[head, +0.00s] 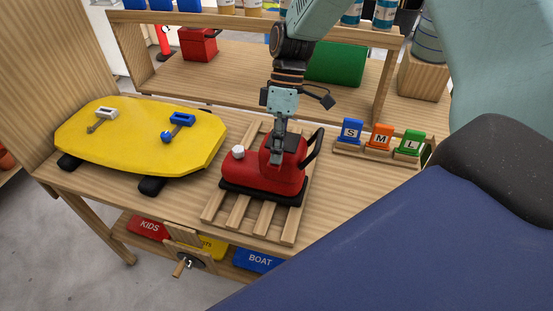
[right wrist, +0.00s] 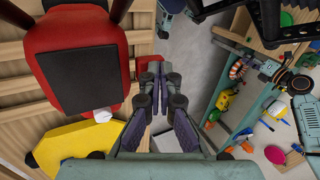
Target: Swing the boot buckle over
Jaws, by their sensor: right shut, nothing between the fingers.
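A red boot (head: 262,172) with a black sole stands on a slatted wooden rack (head: 236,215) on the bench. A white knob (head: 238,152) is on its left side, and a black curved strap or lever (head: 314,146) sticks up at its right end; I cannot tell for sure whether this is the buckle. My right gripper (head: 279,157) points down at the boot's top in the head view, shut and empty; contact is unclear. In the right wrist view the shut fingers (right wrist: 155,88) show beside the red boot (right wrist: 122,45). My left gripper is not in view.
A yellow board (head: 145,140) with two bindings lies to the left. Blue, orange and green S, M, L tags (head: 381,135) stand at the right. A wooden shelf (head: 200,75) with a red box (head: 198,45) and a green item (head: 335,65) is behind.

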